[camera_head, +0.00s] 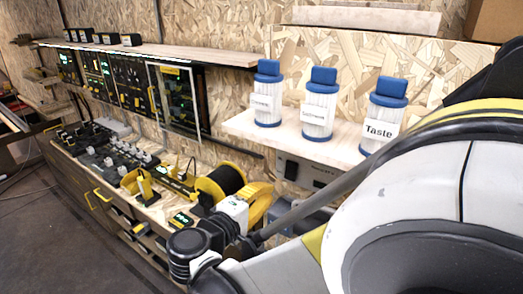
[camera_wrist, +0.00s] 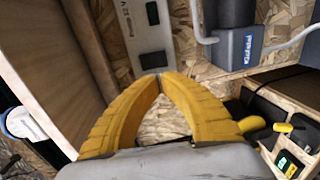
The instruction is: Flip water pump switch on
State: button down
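A pale panel with a black rocker switch is on the chipboard wall; the switch (camera_head: 291,170) shows below the filter shelf in the head view. In the wrist view the panel (camera_wrist: 136,40) is at top centre, with the black switch (camera_wrist: 153,13) near the top edge. The printed label is not clearly legible, and I cannot tell which way the rocker is set. My gripper (camera_wrist: 165,76) has two yellow fingers with tips together and nothing between them. The tips overlap the panel's lower end in the picture, below the switch; contact cannot be told.
A blue-grey box (camera_wrist: 240,48) with white pipes is right of the panel. Three blue-capped filters (camera_head: 319,105) stand on a shelf (camera_head: 245,127) above the switch. A bench with a black cable reel (camera_head: 222,180) runs left. A wooden board (camera_wrist: 40,70) borders the wrist view's left.

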aim_at(288, 175)
jog(key=b+x, duration=0.2)
jog(key=x, duration=0.7)
jog(key=shift+w, duration=0.25)
